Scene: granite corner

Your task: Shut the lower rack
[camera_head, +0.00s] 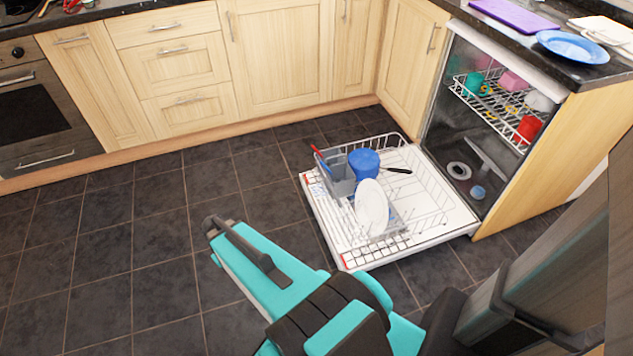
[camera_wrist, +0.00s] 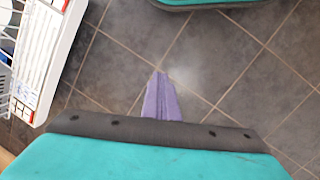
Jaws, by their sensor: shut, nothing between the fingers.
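The lower rack (camera_head: 425,207) is a white wire basket, pulled out over the lowered dishwasher door (camera_head: 462,216). It holds a grey cutlery basket (camera_head: 339,176), a blue container (camera_head: 363,162) and white plates (camera_head: 371,207). In the wrist view, part of the rack (camera_wrist: 7,55) and the white door edge (camera_wrist: 50,60) show at the left. My gripper (camera_wrist: 160,82) has purple fingers that are shut and empty, above the floor and apart from the door edge. Its fingers cannot be made out in the head view, where my teal arm reaches left of the door.
The upper rack (camera_head: 497,110) sits inside the dishwasher with cups and coloured dishes. Wooden cabinets (camera_head: 180,75) line the back wall, with an oven (camera_head: 38,115) at the left. The dark tiled floor (camera_head: 130,250) left of the door is clear.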

